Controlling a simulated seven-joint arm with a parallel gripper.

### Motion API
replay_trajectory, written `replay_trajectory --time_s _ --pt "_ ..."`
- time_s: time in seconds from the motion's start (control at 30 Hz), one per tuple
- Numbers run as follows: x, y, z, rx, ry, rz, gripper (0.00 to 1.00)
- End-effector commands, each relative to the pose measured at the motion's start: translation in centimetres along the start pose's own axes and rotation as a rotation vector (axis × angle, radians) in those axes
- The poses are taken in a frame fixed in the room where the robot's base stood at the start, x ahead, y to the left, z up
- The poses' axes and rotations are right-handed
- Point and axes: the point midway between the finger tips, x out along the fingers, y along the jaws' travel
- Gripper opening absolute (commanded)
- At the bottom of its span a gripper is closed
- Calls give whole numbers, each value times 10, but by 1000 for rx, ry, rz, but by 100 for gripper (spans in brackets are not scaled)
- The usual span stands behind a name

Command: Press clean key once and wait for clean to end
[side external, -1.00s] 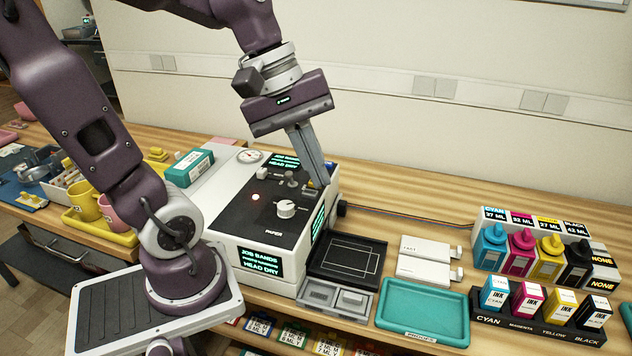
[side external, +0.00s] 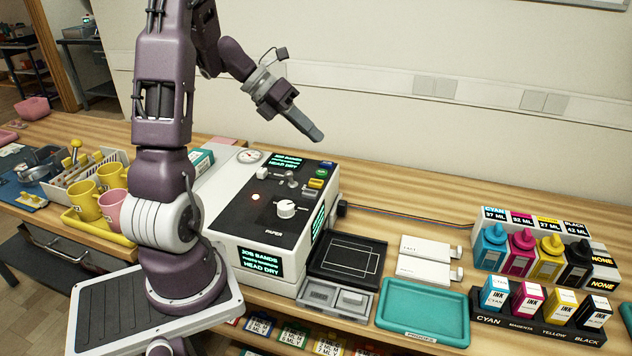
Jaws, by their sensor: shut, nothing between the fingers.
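The white machine (side external: 222,228) with a black top panel (side external: 262,212) stands on the bench in the middle. Its front screen (side external: 261,261) reads "JOB BANDS" and "HEAD DRY", with a line between too small to read. A blue key (side external: 327,165), a green key (side external: 321,173) and a yellow key (side external: 315,183) sit at the panel's back right corner; their labels are not legible, so I cannot tell which is the clean key.
A black platen (side external: 348,259) and a teal tray (side external: 422,313) lie right of the machine. Ink bottles (side external: 520,252) and ink boxes (side external: 530,298) stand further right. Yellow mugs (side external: 85,203) and a pink mug (side external: 112,207) stand left, beside my arm. The bench behind the platen is mostly clear.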

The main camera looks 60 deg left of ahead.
Motion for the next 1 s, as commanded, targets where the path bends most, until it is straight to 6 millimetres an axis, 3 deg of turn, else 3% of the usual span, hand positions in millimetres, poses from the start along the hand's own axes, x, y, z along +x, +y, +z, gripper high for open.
replay_trajectory --time_s 0.17,0.7,1.0 --pt "6 4 -4 2 2 -1 0" --pt "56 40 -41 3 3 -2 0" --pt "62 44 -45 5 2 -1 0"
